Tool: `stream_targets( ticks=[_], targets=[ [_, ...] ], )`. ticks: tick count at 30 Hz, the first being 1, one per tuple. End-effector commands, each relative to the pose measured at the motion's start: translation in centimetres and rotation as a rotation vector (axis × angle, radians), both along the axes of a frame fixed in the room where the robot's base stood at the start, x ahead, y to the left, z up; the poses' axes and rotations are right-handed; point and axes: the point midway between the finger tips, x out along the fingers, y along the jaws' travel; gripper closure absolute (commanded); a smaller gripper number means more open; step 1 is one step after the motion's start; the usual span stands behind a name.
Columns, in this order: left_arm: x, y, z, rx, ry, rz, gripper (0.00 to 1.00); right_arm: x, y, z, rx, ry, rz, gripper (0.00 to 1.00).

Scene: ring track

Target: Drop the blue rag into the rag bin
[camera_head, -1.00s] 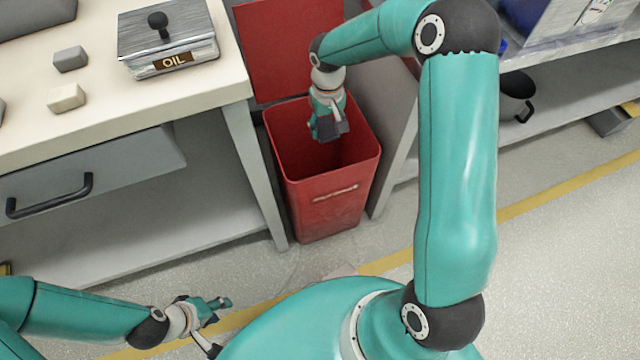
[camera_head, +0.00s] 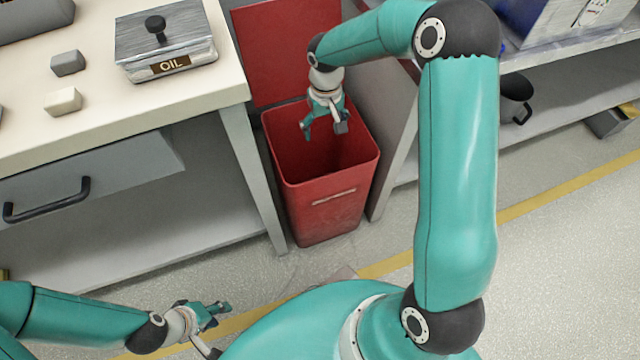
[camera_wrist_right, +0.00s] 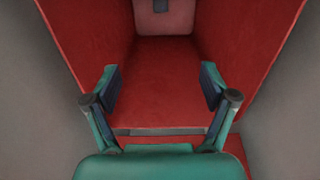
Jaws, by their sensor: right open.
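The red rag bin (camera_head: 330,205) stands on the floor between the table and the shelf, its lid raised at the back. My right gripper (camera_head: 324,130) is over the bin's mouth, pointing down, with its fingers apart. In the right wrist view, the right gripper (camera_wrist_right: 161,88) is open with nothing between its fingers, and the red bin walls (camera_wrist_right: 85,35) show around and beyond it. My left gripper (camera_head: 214,327) is low at the left near my base, fingers apart and empty.
The table (camera_head: 110,115) at the left carries an oil box (camera_head: 165,45) with a knob and small blocks (camera_head: 63,101). A shelf (camera_head: 575,85) with a dark pot (camera_head: 515,98) stands at the right. Yellow-lined floor (camera_head: 560,260) is clear at the lower right.

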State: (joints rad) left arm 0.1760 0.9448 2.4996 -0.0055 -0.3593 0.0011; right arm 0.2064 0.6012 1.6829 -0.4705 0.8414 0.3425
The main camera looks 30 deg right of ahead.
Motion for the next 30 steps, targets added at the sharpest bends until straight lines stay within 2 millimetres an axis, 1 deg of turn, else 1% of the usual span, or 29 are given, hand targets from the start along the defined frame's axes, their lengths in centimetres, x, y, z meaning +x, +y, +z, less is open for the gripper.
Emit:
stream_targets(
  ticks=[12,15,18,21,30],
  targets=[
    [0.0,0.0,0.0,0.000,0.000,0.000,0.60,0.2,0.0,7.9,0.000,-0.006,-0.001,0.16],
    [0.0,0.0,0.0,0.000,0.000,0.000,0.60,0.2,0.0,9.3,0.000,-0.004,-0.001,0.16],
    [0.0,0.0,0.0,0.000,0.000,0.000,0.60,0.2,0.0,10.3,0.001,-0.001,-0.001,0.16],
    [0.0,0.0,0.0,0.000,0.000,0.000,0.60,0.2,0.0,10.8,0.001,-0.001,-0.001,0.16],
    [0.0,0.0,-0.1,0.000,0.001,0.000,0.60,0.2,0.0,10.9,0.001,0.000,-0.001,0.16]
  ],
)
